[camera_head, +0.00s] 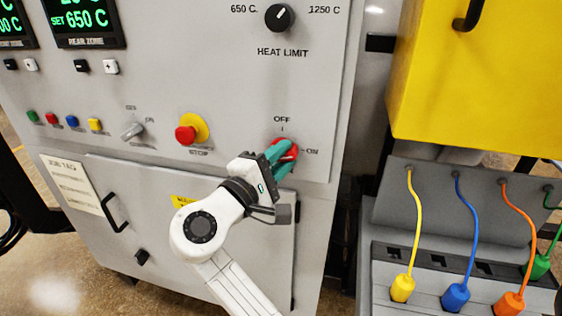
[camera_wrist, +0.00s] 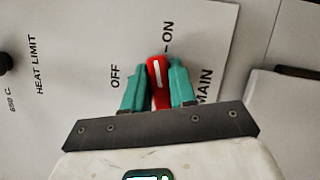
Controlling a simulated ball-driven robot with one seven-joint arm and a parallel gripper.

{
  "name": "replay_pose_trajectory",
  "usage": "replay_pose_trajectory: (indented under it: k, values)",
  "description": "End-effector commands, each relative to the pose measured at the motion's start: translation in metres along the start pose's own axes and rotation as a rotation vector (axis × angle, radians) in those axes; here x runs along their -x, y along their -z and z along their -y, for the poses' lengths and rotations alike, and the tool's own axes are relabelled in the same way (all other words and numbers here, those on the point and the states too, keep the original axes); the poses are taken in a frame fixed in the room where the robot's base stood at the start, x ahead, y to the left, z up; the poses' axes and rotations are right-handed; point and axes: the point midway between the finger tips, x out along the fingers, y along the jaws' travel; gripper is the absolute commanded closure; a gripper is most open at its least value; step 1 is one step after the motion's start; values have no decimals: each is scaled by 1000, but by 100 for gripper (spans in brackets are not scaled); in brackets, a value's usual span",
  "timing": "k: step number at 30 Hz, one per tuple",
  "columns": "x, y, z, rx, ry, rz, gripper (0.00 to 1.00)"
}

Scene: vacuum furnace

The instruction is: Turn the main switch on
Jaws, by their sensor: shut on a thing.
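The main switch (camera_head: 287,146) is a red knob low on the right of the grey furnace panel, with OFF printed above it and ON to its right. In the wrist view, the red knob (camera_wrist: 154,70) sits between my two teal fingers, one on each side. Its white line runs up the picture, roughly towards the ON mark and a little to the OFF side of it. My gripper (camera_head: 282,158) is shut on the knob. The fingers hide part of the knob and of the MAIN label in the wrist view.
A red emergency stop button (camera_head: 186,135) on a yellow base is left of the switch. The heat limit knob (camera_head: 280,17) is above. A yellow box (camera_head: 480,80) and a grey unit with coloured cables (camera_head: 380,215) stand to the right.

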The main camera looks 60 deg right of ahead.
Motion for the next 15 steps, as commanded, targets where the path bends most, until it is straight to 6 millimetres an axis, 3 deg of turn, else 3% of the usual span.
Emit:
replay_pose_trajectory:
  k: [15]
  values:
    - [0,0,4,-255,109,1,100]
